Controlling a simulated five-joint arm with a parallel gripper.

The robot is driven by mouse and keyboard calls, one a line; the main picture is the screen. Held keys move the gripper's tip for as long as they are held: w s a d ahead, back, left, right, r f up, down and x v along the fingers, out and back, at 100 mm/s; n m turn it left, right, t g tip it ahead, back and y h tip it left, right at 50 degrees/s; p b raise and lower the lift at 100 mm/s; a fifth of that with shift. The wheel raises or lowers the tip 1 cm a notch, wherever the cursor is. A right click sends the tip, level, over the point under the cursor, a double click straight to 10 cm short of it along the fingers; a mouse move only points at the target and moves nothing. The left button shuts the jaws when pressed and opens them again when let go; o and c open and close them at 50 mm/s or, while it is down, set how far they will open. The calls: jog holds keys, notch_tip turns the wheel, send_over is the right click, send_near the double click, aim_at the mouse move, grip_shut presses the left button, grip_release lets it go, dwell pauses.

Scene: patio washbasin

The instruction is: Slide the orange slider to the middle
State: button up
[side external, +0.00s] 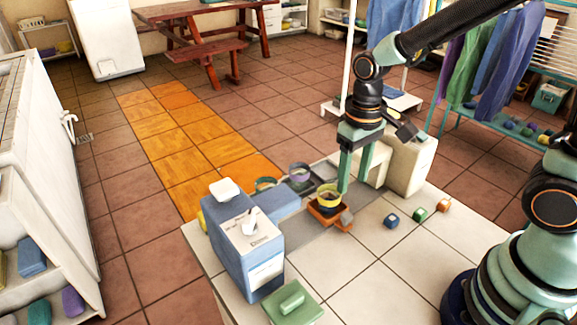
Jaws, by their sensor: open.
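An orange block (317,214), which looks like the orange slider, sits low on the white tiled worktop (350,270) near the middle of the view. A yellow round cup (329,193) stands on or just behind it, and a small grey piece (347,217) is at its right. I cannot tell whether a track runs under it. My gripper (346,184) points down with its teal fingers just right of the yellow cup, above the orange block's right end. It is open, and nothing shows between the fingers. Whether a finger touches the cup or block is unclear.
A blue-and-white box (243,242) stands at the worktop's left, with a green lidded block (292,303) in front. A cream block (408,165) stands behind.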

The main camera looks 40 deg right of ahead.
jog(key=shift+r, duration=1.25)
jog(key=s+d+r+t, duration=0.3)
jog(key=d+r+t, duration=0.2)
jog(key=r, duration=0.4)
jog(key=shift+s+r+t, duration=0.3)
jog(key=shift+s+r, duration=0.05)
jog(key=shift+r, duration=0.05)
